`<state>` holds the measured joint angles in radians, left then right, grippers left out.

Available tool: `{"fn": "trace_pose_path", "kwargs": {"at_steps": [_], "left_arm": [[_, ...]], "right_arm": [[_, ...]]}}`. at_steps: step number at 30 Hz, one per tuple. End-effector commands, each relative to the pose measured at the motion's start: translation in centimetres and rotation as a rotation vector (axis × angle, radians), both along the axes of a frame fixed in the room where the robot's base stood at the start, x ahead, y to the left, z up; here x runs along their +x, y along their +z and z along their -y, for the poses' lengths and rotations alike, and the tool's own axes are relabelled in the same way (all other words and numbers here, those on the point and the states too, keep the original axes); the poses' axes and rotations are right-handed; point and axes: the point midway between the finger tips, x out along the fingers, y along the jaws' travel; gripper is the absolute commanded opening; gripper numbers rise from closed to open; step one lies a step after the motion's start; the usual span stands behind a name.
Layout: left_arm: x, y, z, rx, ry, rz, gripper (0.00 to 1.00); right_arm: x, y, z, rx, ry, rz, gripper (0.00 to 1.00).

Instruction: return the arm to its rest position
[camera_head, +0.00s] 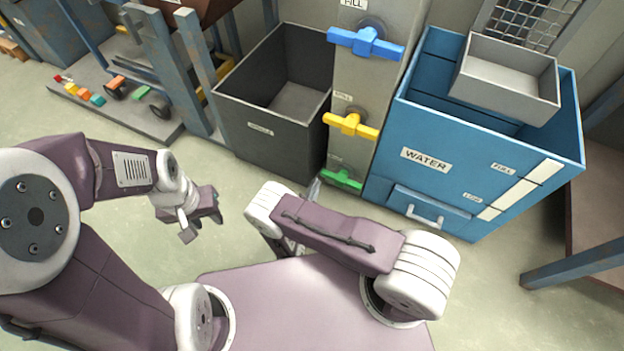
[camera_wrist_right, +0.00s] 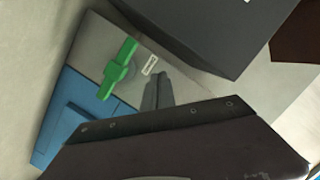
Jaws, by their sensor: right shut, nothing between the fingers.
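My right arm (camera_head: 335,235) is folded low in front of my base, and its forearm hides most of its gripper in the head view. In the right wrist view, the right gripper (camera_wrist_right: 157,88) has its fingers together with nothing between them. It points toward the floor-level front of the valve panel, near the green valve handle (camera_wrist_right: 120,68), with no clear contact visible. That handle also shows in the head view (camera_head: 342,179). My left gripper (camera_head: 203,226) hangs empty over bare floor at the left, its fingers apart.
A dark open bin (camera_head: 245,118) stands left of the valve panel (camera_head: 347,153), which has blue (camera_head: 366,43) and yellow (camera_head: 350,125) handles. A blue water tank (camera_head: 395,165) with a grey tray (camera_head: 510,97) on top stands right. A low cart (camera_head: 150,122) is upper left.

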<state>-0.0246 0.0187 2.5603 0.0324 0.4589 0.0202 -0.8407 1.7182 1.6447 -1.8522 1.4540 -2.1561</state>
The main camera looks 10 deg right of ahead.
Motion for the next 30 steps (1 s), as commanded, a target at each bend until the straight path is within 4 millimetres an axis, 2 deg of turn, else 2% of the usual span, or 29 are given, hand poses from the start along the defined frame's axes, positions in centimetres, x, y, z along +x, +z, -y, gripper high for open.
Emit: {"fn": "trace_pose_path", "kwargs": {"at_steps": [13, 16, 18, 20, 21, 23, 24, 26, 27, 30], "left_arm": [[0.0, 0.2, 0.0, 0.000, 0.000, 0.000, 0.36], [0.0, 0.6, 0.0, 0.000, 0.000, 0.000, 0.36], [0.0, 1.3, 0.0, 0.000, 0.000, 0.000, 0.36], [0.0, 2.0, 0.0, 0.000, 0.000, 0.000, 0.36], [0.0, 2.5, 0.0, 0.000, 0.000, 0.000, 0.36], [0.0, 3.1, 0.0, 0.000, 0.000, 0.000, 0.36], [0.0, 3.6, 0.0, 0.000, 0.000, 0.000, 0.36], [0.0, 4.2, 0.0, 0.000, 0.000, 0.000, 0.36], [0.0, 4.6, 0.0, 0.000, 0.000, 0.000, 0.36], [0.0, 5.5, 0.0, 0.000, 0.000, 0.000, 0.36]], "right_arm": [[-0.3, 0.2, 0.2, 0.001, -0.007, 0.001, 0.00], [-0.1, 2.0, 1.5, 0.086, -0.109, 0.036, 0.00], [-0.3, 4.9, 4.3, 0.242, -0.306, 0.114, 0.00], [-1.4, 8.0, 7.3, 0.432, -0.549, 0.234, 0.00], [-2.8, 10.1, 9.3, 0.571, -0.732, 0.344, 0.00], [-5.4, 12.8, 11.6, 0.771, -1.010, 0.541, 0.00], [-7.4, 14.5, 12.6, 0.896, -1.194, 0.695, 0.00], [-10.3, 16.7, 13.3, 1.069, -1.468, 0.961, 0.00], [-12.1, 18.0, 13.2, 1.166, -1.644, 1.158, 0.00], [-15.3, 20.8, 11.8, 1.321, -2.021, 1.675, 0.00]]}}
